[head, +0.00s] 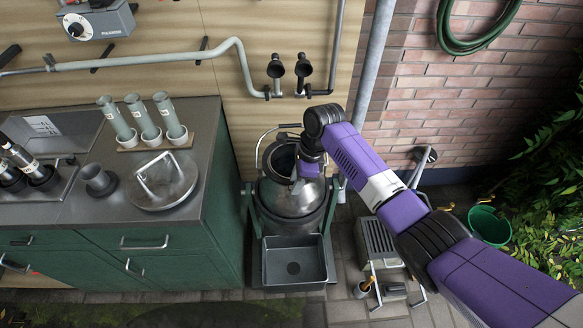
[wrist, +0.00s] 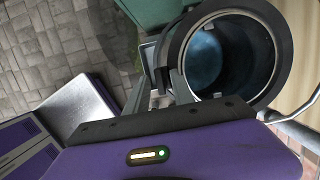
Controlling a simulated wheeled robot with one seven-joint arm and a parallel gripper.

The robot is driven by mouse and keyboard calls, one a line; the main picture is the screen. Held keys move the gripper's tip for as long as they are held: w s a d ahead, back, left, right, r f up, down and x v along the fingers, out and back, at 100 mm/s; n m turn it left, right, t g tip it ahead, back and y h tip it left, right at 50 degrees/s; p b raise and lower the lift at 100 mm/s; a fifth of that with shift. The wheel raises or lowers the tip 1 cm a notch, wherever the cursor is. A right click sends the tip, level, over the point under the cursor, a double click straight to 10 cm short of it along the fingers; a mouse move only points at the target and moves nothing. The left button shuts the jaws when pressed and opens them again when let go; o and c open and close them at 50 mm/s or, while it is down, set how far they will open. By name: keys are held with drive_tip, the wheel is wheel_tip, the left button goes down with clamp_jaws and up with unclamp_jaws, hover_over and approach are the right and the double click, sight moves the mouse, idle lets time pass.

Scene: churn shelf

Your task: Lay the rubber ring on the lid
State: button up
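The lid (head: 163,181) is a round metal disc with a raised handle, lying on the steel counter at left. The churn (head: 292,197) stands on the floor to its right, with its mouth open. A dark ring (wrist: 275,75) runs around the mouth in the wrist view; it looks like the rubber ring, seated at the rim. My gripper (head: 300,172) is at the churn's mouth, far right of the lid. In the wrist view my fingers (wrist: 163,88) are at the left edge of the dark ring. Whether they grip it is unclear.
Several grey cups and tubes (head: 143,122) stand behind the lid on the counter (head: 120,218). A grey tray (head: 294,262) sits before the churn. A metal stool (head: 378,240) and a green bucket (head: 489,226) stand to the right. Pipes (head: 230,45) run along the wall.

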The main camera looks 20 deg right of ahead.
drive_tip(key=shift+c, duration=0.2)
clamp_jaws()
drive_tip(key=shift+r, duration=0.1)
drive_tip(key=shift+a+p+v, duration=0.2)
drive_tip(key=shift+p+v, duration=0.75)
drive_tip(key=shift+p, duration=0.25)
drive_tip(key=shift+a+p+v, duration=0.2)
drive_tip(key=shift+p+v, duration=0.75)
drive_tip(key=shift+p, duration=0.25)
drive_tip(key=shift+a+p+v, duration=0.25)
drive_tip(key=shift+p+v, duration=0.65)
drive_tip(key=shift+p, duration=0.3)
drive_tip(key=shift+w+r, duration=0.15)
